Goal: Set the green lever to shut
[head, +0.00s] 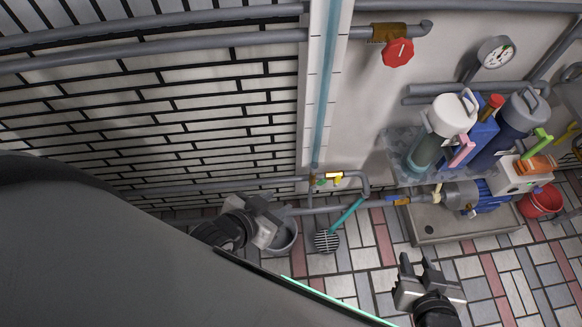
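A bright green lever-like handle (537,142) stands tilted beside the orange part of a white unit at the right. A smaller green piece (320,182) sits on the low pipe fitting by the wall, next to a yellow part. I cannot tell from this view which one is the lever, nor its setting. My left gripper (270,210) is above the floor near a grey bucket, left of the low fitting; its finger gap is unclear. My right gripper (418,266) is open and empty, in front of the metal tray. Neither gripper touches a green part.
A red valve handle (398,53) and a gauge (496,52) are on the wall. A grey bucket (282,238), a floor drain (326,241) and a teal pipe (347,215) are low down. A metal tray (425,226) and red bucket (541,203) stand right. Tiled floor is clear in front.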

